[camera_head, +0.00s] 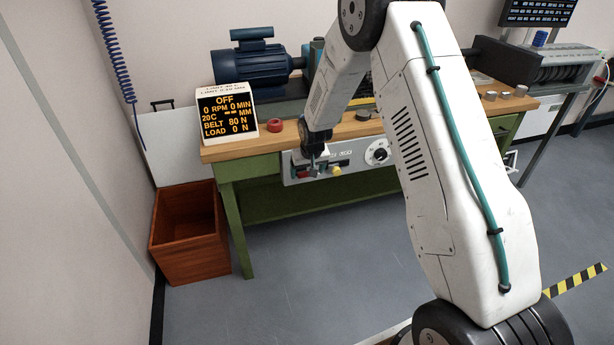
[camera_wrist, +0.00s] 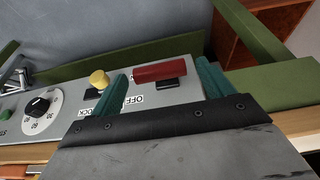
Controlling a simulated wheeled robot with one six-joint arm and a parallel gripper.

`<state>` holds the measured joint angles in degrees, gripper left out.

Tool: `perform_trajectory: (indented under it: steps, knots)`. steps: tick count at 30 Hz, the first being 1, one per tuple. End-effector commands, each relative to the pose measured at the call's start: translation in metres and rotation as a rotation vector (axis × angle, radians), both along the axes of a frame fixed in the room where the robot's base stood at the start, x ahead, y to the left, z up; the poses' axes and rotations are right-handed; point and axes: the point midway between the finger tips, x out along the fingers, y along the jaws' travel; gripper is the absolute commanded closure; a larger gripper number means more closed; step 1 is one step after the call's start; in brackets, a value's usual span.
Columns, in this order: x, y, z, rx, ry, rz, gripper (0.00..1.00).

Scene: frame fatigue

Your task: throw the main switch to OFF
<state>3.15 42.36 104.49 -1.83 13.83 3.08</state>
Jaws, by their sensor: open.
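The red switch handle (camera_wrist: 160,72) sits on the grey control panel (camera_wrist: 180,95), over a dark slot and beside a label reading OFF. It appears as a small red piece (camera_head: 304,174) in the head view, partly hidden by my gripper. My gripper (camera_wrist: 162,70) is open, with one teal finger on each side of the red handle. No firm contact can be made out. In the head view my gripper (camera_head: 315,165) is at the panel's left part. The display box (camera_head: 228,112) reads OFF, 0 RPM, belt 80 N, load 0 N.
A yellow knob (camera_wrist: 98,79) is close beside one finger, with a black dial (camera_wrist: 40,106) farther along. A red button (camera_head: 275,126) sits on the wooden benchtop (camera_head: 240,147). A brown open box (camera_head: 188,250) stands left of the green bench. The floor in front is clear.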

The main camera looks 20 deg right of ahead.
Motion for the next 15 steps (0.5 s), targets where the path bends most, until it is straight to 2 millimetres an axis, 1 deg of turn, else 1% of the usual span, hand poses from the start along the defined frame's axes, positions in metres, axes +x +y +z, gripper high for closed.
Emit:
perform_trajectory:
  steps: [1,6,9,15]
  knots:
    - [-0.002,0.000,0.010,0.000,-0.003,0.000,0.20]
    - [-0.009,0.000,0.030,0.000,-0.003,-0.001,0.20]
    - [-0.012,0.000,0.035,0.000,-0.002,-0.001,0.20]
    - [-0.012,0.000,0.036,0.000,-0.001,-0.001,0.20]
